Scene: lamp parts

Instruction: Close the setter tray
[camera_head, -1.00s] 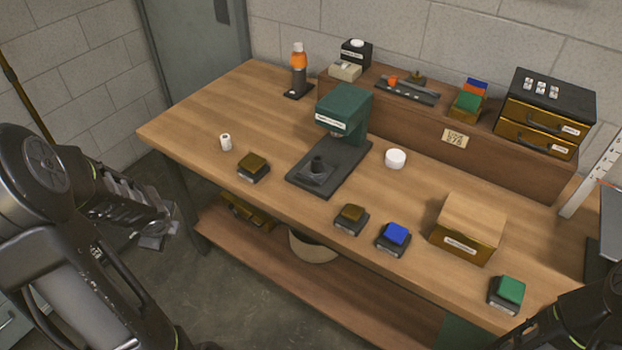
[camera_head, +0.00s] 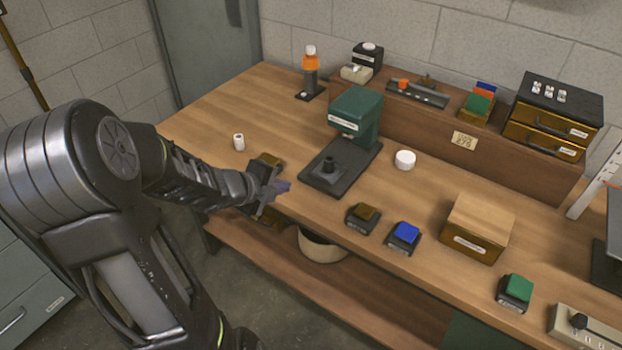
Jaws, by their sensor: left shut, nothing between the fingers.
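A green bench press (camera_head: 357,115) with a dark flat base (camera_head: 345,170) stands mid-bench, a small black block on its base. It may be the setter; its label is too small to read, and I cannot pick out a tray for certain. My left gripper (camera_head: 272,190) is shut and empty at the bench's front edge, left of the press base. My right gripper is not in view.
Brown-topped (camera_head: 364,214), blue-topped (camera_head: 405,233) and green-topped (camera_head: 517,289) blocks line the front edge. A labelled box (camera_head: 478,228) stands between the last two. A white cylinder (camera_head: 405,159) is right of the press. A two-drawer cabinet (camera_head: 548,125) stands on the back shelf.

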